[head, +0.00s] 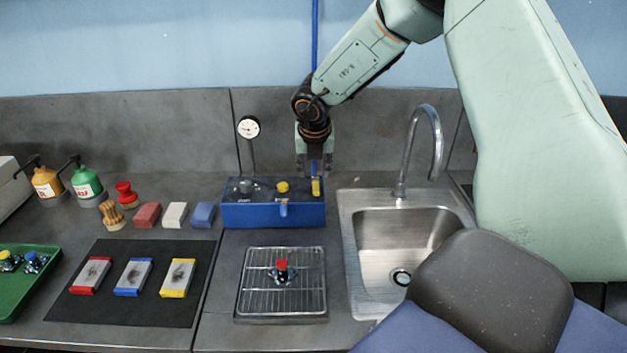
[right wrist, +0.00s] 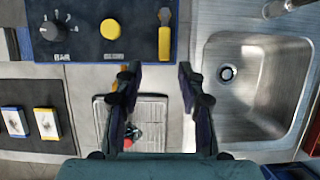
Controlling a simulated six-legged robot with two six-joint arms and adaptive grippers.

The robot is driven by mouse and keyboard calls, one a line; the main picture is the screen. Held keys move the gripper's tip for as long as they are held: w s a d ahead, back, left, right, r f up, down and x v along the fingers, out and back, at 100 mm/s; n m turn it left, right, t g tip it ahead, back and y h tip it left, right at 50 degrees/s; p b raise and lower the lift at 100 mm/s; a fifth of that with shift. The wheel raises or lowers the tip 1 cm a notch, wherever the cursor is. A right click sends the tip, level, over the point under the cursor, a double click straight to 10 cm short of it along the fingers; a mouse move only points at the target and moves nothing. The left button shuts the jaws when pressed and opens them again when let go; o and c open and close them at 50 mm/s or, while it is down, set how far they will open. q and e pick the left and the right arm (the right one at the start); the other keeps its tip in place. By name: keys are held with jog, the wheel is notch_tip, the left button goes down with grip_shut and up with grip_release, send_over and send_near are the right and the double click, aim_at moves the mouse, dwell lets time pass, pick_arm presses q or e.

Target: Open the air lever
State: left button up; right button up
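A blue control box (head: 250,215) stands at the back of the bench. At the right end of its top is an upright yellow lever (head: 316,187); the right wrist view shows it as a yellow bar (right wrist: 164,43). I cannot tell from a label which one is the air lever. My right gripper (head: 314,168) points down above and behind the right end of the box. In the right wrist view its fingers (right wrist: 159,80) are apart with nothing between them. My left gripper is out of view.
A dark knob (head: 245,187) and a yellow button (head: 283,187) share the box top. A gauge (head: 249,128) rises behind it, and a blue hose (head: 315,40) runs down the wall. A sink (head: 385,235) with a tall tap (head: 437,150) lies right; a wire rack (head: 250,285) lies in front.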

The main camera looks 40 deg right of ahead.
aim_at(316, 187)
jog(key=x, duration=0.4)
jog(key=d+x, duration=0.1)
jog(key=x, duration=0.2)
jog(key=shift+s+d+r, duration=0.1)
jog(key=shift+s, duration=0.15)
jog(key=shift+w+f, duration=0.15)
jog(key=shift+f, duration=0.1)
jog(key=shift+a, duration=0.6)
jog(key=shift+d+f, duration=0.15)
jog(key=shift+d, duration=0.4)
jog(key=shift+d+f, duration=0.15)
jog(key=shift+c, duration=1.6)
jog(key=shift+w+a, duration=0.1)
jog(key=shift+a, duration=0.35)
jog(key=shift+c, duration=1.4)
jog(key=shift+r, duration=0.25)
jog(key=shift+c, duration=0.8)
jog(key=shift+d, duration=0.2)
grip_shut()
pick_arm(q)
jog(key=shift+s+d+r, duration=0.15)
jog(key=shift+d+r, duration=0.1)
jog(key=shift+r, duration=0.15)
pick_arm(e)
jog(key=shift+a, duration=0.1)
